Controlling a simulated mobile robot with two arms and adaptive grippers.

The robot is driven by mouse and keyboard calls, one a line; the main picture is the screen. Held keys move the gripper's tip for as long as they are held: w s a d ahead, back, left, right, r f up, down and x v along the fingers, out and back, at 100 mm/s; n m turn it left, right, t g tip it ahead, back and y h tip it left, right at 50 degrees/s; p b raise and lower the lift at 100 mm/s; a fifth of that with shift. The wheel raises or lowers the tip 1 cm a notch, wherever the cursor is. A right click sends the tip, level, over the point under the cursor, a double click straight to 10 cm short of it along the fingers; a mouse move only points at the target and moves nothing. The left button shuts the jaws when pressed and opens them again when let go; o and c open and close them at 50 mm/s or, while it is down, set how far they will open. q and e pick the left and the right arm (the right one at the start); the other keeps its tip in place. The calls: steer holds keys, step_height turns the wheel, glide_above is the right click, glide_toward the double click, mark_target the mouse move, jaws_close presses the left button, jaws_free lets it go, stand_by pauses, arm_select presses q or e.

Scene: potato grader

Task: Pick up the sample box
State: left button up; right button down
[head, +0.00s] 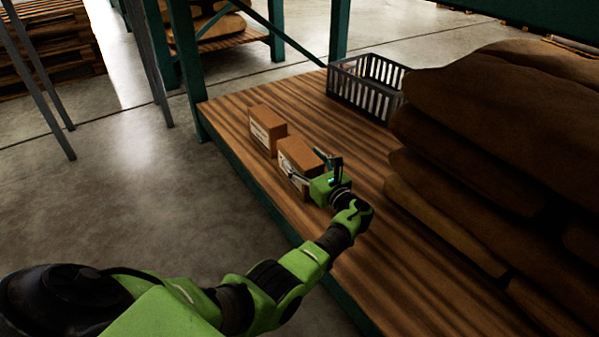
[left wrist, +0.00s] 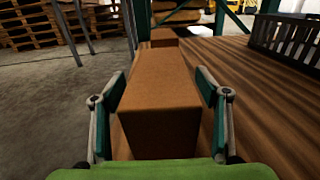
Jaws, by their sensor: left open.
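Two brown cardboard boxes stand on a wooden bench top, and I cannot tell from a label which one is the sample box. The nearer box (head: 300,152) is at my left gripper (head: 308,168). In the left wrist view this box (left wrist: 160,105) lies between the two open fingers of the left gripper (left wrist: 160,105), with a finger along each side. I cannot tell whether the fingers touch it. The farther box (head: 267,124) stands just behind it, and its top shows in the left wrist view (left wrist: 164,37). My right gripper is out of view.
The wooden bench top (head: 340,125) has a green frame edge on its left. A dark slatted crate (head: 366,88) stands at the back. Large stacked brown sacks (head: 490,130) fill the right side. Bare wood lies between the boxes and sacks.

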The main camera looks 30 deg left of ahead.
arm_select(q)
steer(key=c, duration=1.5)
steer(key=shift+w+r, duration=0.1)
steer(key=shift+r, duration=0.1)
jaws_close()
steer(key=shift+r, duration=0.1)
